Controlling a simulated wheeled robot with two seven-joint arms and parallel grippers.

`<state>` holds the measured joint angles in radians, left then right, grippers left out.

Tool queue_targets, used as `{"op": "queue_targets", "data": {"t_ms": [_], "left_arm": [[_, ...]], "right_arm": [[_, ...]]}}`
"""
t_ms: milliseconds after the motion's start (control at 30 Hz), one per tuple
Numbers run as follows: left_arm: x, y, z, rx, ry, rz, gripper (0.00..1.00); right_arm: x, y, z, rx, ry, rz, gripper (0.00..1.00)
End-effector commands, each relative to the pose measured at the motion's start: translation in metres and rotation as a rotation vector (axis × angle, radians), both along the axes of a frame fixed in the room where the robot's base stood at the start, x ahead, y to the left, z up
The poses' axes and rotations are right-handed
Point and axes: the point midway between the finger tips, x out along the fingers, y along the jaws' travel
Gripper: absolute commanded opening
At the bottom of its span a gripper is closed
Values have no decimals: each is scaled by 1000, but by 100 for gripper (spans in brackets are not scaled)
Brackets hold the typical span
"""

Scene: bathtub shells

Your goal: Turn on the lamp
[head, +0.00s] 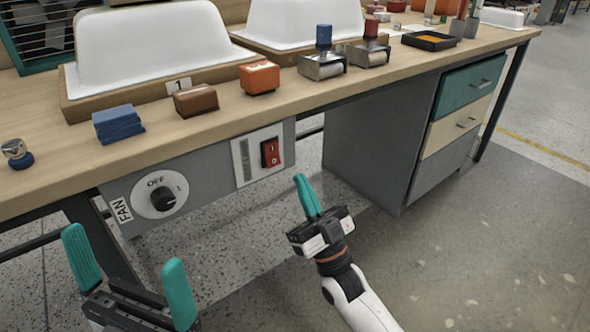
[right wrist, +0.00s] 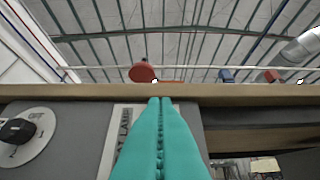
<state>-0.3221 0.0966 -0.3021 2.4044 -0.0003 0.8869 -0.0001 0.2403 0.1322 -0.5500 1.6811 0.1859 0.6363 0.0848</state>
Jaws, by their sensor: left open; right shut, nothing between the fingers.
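A red rocker switch (head: 270,152) sits on a pale plate (head: 246,165) on the grey panel under the bench's front edge. In the right wrist view the plate (right wrist: 118,140) carries lettering that partly reads "LAMP"; the switch is hidden behind my fingers there. My right gripper (head: 299,178) is shut and empty, its teal fingertips pointing up toward the panel, a little below and right of the switch in the head view. The fingers also fill the middle of the right wrist view (right wrist: 159,100). My left gripper (head: 122,246) is open and empty at the lower left, below the fan dial.
A fan dial (head: 162,199) marked OFF is left of the switch plate. The wooden bench edge (head: 200,122) overhangs the panel. On it stand a blue block (head: 118,124), brown block (head: 195,100) and orange block (head: 259,77). A drawer cabinet (head: 380,130) is at right.

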Motion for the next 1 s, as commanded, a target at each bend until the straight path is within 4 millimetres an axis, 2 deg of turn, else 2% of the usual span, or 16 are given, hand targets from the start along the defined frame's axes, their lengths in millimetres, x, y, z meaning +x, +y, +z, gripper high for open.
{"op": "queue_targets", "data": {"t_ms": [200,400,1000], "left_arm": [[0,0,-2,5,34,-1,100],[0,0,3,5,31,-1,100],[-1,2,8,-4,13,4,100]], "right_arm": [[-26,-19,-23,-1,4,0,0],[-39,-29,-35,1,0,1,0],[-43,-30,-37,4,-3,0,0]]}}
